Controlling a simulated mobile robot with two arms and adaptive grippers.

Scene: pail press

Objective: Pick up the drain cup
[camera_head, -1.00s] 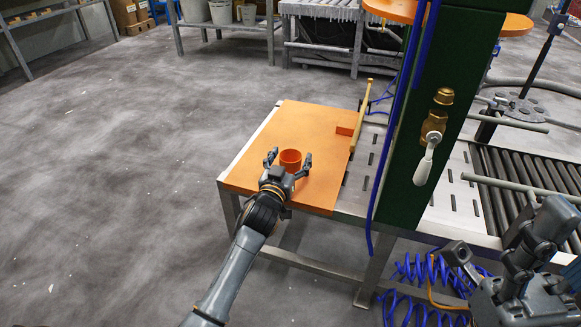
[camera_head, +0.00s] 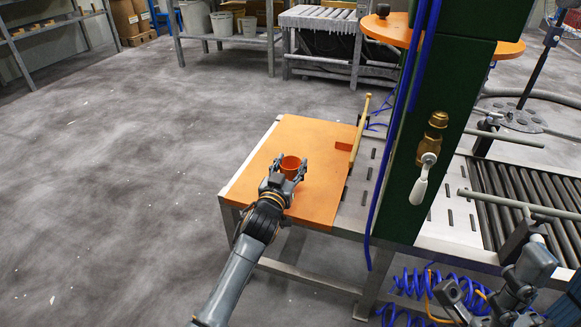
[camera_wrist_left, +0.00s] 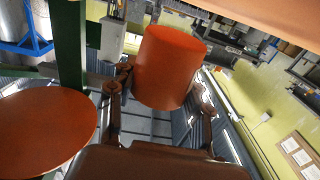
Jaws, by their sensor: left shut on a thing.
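The drain cup (camera_head: 290,165) is a small orange-red cup above or on the orange board (camera_head: 318,195) of the metal table. My left gripper (camera_head: 289,172) is shut on it, with a finger on each side. In the left wrist view the cup (camera_wrist_left: 170,66) sits between the two fingers (camera_wrist_left: 160,95). From these views I cannot tell whether its base touches the board. My right gripper (camera_head: 480,300) is at the lower right, partly cut off, and its jaw state is unclear.
A green column (camera_head: 415,150) with a brass valve and white lever stands right of the board. A roller conveyor (camera_head: 525,190) lies beyond it. Blue coiled hoses (camera_head: 420,290) hang below the table. A wooden bar (camera_head: 359,128) edges the board's right side.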

